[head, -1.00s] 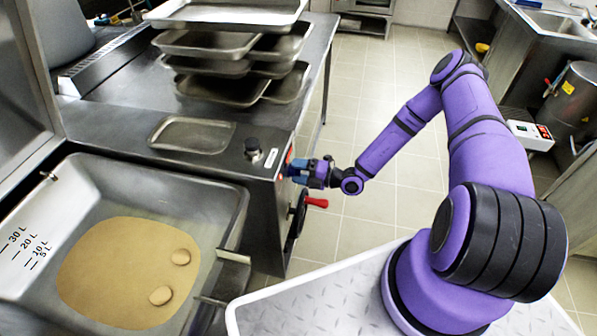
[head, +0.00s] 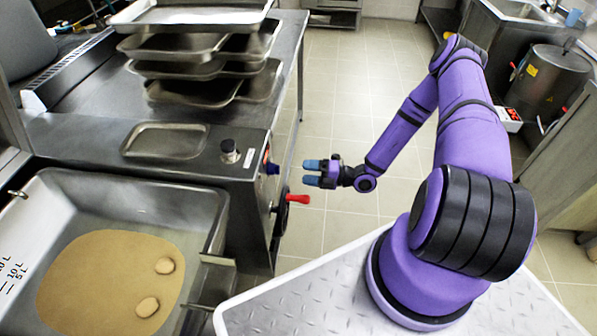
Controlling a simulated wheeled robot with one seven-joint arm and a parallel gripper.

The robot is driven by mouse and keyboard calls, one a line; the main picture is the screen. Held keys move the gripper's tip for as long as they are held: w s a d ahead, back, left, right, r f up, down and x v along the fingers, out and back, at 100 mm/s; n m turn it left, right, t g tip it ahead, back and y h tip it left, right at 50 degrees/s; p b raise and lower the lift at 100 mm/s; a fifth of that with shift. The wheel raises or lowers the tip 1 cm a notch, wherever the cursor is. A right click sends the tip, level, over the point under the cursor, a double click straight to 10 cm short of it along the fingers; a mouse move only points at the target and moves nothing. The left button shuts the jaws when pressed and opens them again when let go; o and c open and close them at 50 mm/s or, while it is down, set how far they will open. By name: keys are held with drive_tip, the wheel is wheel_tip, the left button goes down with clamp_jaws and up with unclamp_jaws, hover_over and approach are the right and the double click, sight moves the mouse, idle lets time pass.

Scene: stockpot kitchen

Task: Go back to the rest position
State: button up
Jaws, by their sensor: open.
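My gripper (head: 309,172) is open and empty, with blue fingertips pointing left. It hangs over the tiled floor, a short gap to the right of the steel unit's front panel. A blue knob (head: 271,168) sits on that panel, just left of the fingertips and apart from them. A red-handled crank (head: 298,199) sticks out below my gripper. My purple arm stays bent from its base on the right.
A steel pan (head: 205,195) at lower left holds brown liquid with two pale oval pieces. Stacked trays (head: 190,70) stand on the counter (head: 75,130) behind it. A steel pot (head: 550,80) is at upper right. Tiled floor (head: 340,120) between is clear.

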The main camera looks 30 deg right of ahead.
drive_tip(key=shift+s+d, duration=0.15)
idle(0.4)
drive_tip(key=s+a+r+n+g+h, duration=0.1)
drive_tip(key=s+r+n+g+h, duration=0.35)
drive_tip(key=r+n, duration=1)
drive_tip(key=w+a+r+n+g+h, duration=0.1)
drive_tip(key=r+n+g, duration=0.6)
drive_tip(key=r+n, duration=0.7)
drive_tip(key=s+r+n+t+h, duration=0.3)
drive_tip(key=s+r+n, duration=0.4)
drive_tip(key=s+r, duration=0.3)
drive_tip(key=s+r+n+t+h, duration=0.3)
drive_tip(key=s+r+n+h, duration=0.3)
drive_tip(key=s+r, duration=0.4)
drive_tip(key=shift+s+r+n+t, duration=0.35)
drive_tip(key=shift+r+n, duration=0.3)
drive_tip(key=shift+r, duration=2.35)
drive_tip(key=shift+h, duration=0.25)
